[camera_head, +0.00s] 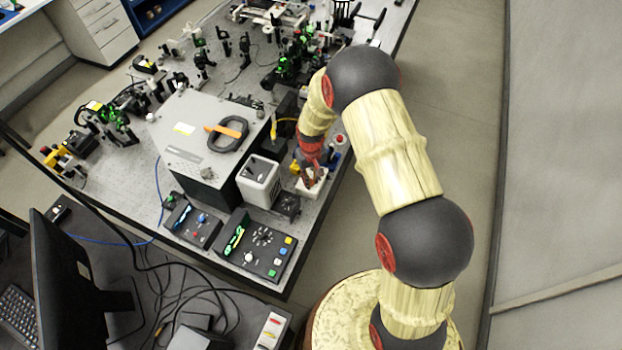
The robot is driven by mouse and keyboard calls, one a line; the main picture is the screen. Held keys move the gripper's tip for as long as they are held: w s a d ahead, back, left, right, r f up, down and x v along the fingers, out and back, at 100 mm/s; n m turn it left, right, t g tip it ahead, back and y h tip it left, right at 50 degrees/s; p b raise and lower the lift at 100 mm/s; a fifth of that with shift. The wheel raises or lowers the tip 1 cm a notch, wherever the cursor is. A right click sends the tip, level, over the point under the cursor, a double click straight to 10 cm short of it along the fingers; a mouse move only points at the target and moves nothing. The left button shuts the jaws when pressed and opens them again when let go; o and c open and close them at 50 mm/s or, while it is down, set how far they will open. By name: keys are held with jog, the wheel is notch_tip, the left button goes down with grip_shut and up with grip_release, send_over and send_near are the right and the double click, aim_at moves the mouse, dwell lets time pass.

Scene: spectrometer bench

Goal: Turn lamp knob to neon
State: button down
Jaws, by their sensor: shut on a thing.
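My gripper (311,178) points down at a small white box (315,190) near the right edge of the optical bench. It is shut on a small part on top of this box, which I take to be the lamp knob. The fingers cover the knob, so its pointer and any neon mark are hidden. The box sits on the bench, just right of a white open-topped container (260,182).
A grey housing (190,165) with an orange-and-black item (226,133) on top stands left. Two black control panels (257,245) (192,222) lie in front, and a small black box (288,205) is close by. Optics crowd the back. A red button (339,139) is near the right edge.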

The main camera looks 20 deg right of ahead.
jog(key=shift+m+b, duration=0.3)
jog(key=shift+m, duration=0.1)
jog(key=m+b, duration=0.2)
jog(key=m, duration=0.2)
jog(key=shift+f+m+b, duration=0.1)
jog(key=shift+m+b, duration=1.05)
jog(key=shift+m, duration=1.35)
jog(key=c, duration=1.7)
grip_release()
jog(key=shift+c, duration=0.2)
notch_tip(320, 180, up, 12)
